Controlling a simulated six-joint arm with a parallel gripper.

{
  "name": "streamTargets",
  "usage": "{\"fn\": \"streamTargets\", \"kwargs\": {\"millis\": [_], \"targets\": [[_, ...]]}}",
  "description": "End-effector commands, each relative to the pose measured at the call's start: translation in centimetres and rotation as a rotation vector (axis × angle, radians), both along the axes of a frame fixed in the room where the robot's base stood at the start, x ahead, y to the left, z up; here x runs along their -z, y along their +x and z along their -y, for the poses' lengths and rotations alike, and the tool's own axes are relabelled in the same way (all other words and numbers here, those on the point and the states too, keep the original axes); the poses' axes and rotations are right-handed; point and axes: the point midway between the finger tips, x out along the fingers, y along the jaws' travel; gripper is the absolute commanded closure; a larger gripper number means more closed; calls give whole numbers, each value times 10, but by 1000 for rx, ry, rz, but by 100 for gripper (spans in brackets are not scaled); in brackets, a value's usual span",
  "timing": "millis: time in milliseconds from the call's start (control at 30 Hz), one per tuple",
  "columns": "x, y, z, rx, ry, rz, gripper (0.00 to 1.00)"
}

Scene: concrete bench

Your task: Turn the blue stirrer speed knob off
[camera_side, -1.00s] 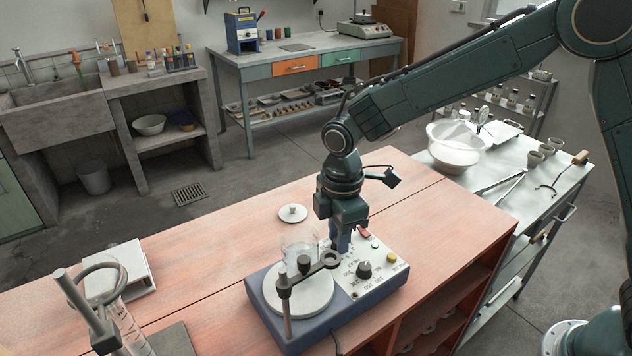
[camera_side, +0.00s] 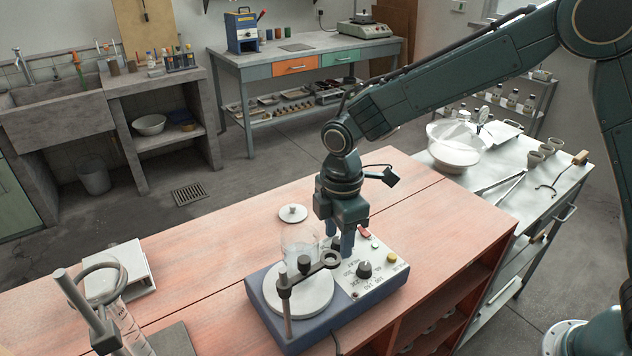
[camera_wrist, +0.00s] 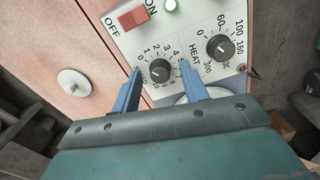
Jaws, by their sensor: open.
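A dark stirrer speed knob (camera_wrist: 159,72) sits on the white panel inside a numbered dial in the wrist view. It looks black, not blue; its exact setting is too small to read. My gripper (camera_wrist: 160,67) is open, with one blue finger on each side of this knob. The fingers appear apart from it. In the side view my gripper (camera_side: 339,240) points down over the back of the hotplate stirrer's panel (camera_side: 352,290), and its fingers partly hide the stirrer knob.
A dark heat knob (camera_wrist: 220,47) stands right of the stirrer knob. A glass beaker (camera_side: 299,240) stands on the round plate (camera_side: 312,301), beside a clamp rod (camera_side: 286,308). A white lid (camera_side: 293,213) lies behind.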

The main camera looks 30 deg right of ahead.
Motion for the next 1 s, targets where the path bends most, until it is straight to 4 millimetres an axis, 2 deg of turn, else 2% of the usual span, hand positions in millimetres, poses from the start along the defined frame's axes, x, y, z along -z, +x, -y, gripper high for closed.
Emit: {"fn": "streamTargets", "kwargs": {"millis": [167, 367, 800, 1000], "targets": [[-7, 0, 0, 1, 0, 1, 56], [-27, 0, 0, 1, 1, 3, 56], [-100, 1, 0, 0, 2, 4, 56], [-125, 0, 0, -1, 2, 4, 56]]}}
